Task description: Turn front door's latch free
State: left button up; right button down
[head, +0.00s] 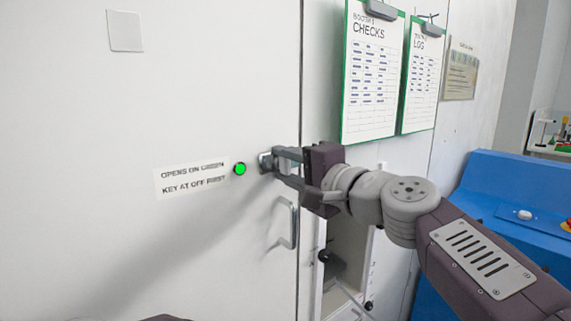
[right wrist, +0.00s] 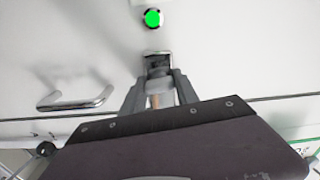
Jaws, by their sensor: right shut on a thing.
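The front door (head: 215,90) is a white panel that looks closed. Its latch (head: 265,161) is a small metal piece near the door's right edge. My right gripper (head: 277,164) is shut on the latch. In the right wrist view the latch (right wrist: 158,62) sits between the fingertips of the right gripper (right wrist: 157,80), partly hidden by them. A green light (head: 240,169) glows just left of the latch, and it also shows in the right wrist view (right wrist: 152,18). My left gripper is not in view.
A metal bar handle (head: 292,226) is on the door below the latch. A label (head: 191,178) reads "OPENS ON GREEN, KEY AT OFF FIRST". Clipboards (head: 372,75) hang to the right. A blue console (head: 510,205) stands at the far right. An open compartment (head: 345,250) lies below my right arm.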

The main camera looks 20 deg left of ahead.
jog(key=shift+m, duration=0.6)
jog(key=c, duration=0.9)
grip_release()
jog(key=shift+s+d, duration=0.2)
jog(key=shift+d, duration=0.15)
jog(key=b+v, duration=0.1)
jog(key=v, duration=0.7)
jog(key=shift+s+d+b, duration=0.1)
jog(key=shift+b, duration=0.3)
